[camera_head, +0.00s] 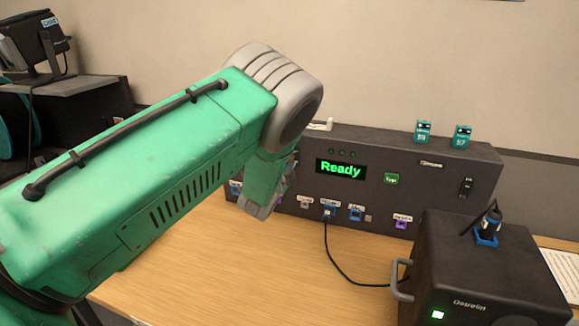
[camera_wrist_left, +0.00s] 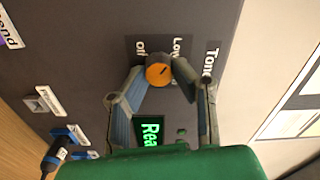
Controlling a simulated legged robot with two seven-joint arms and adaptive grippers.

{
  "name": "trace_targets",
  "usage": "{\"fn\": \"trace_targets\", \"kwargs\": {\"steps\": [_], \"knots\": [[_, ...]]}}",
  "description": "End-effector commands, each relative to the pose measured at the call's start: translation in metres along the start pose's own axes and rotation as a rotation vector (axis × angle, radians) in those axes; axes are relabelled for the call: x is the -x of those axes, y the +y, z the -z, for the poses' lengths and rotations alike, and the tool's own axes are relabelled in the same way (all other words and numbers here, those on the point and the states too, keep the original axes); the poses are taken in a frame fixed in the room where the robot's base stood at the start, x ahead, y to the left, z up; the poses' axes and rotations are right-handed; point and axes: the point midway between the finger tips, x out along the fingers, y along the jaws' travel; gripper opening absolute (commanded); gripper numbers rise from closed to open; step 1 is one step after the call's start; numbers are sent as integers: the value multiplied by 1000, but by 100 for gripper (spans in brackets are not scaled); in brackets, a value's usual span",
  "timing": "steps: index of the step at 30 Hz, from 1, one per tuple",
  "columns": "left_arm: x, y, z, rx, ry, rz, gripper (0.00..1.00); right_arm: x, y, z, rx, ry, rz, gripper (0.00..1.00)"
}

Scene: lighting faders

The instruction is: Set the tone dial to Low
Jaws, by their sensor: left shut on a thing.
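The tone dial (camera_wrist_left: 158,74) is an orange round knob with a dark pointer mark, on a dark panel below the "Tone" label in the left wrist view. The mark appears to slant toward the "Low" label (camera_wrist_left: 178,46); an "off" label (camera_wrist_left: 140,47) sits beside it. My left gripper (camera_wrist_left: 160,71) has its fingers on either side of the dial and is shut on it. In the head view my left gripper (camera_head: 263,200) is at the left part of the dark console (camera_head: 440,180), and my arm hides the dial. My right gripper is not in view.
The console has a green "Ready" display (camera_head: 341,169), a green button (camera_head: 392,179), a rocker switch (camera_head: 466,187) and plugged cables along its bottom. A dark box with a handle (camera_head: 480,265) stands at the right front.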

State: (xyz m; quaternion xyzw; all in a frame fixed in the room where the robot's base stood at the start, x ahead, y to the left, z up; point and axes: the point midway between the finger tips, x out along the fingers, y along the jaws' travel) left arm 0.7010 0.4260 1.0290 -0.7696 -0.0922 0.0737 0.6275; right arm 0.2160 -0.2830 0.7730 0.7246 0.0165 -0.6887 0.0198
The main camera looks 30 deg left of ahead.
Motion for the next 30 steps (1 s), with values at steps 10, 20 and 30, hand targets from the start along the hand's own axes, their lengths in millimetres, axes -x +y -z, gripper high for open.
{"fn": "trace_targets", "kwargs": {"steps": [10, 20, 30], "knots": [[3, 9, -2, -168, -3, -17, 0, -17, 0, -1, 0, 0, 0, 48], [3, 8, -2, -206, -4, -17, 0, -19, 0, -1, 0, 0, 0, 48], [3, 8, -2, -205, -3, -16, 41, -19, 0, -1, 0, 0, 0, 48]]}}
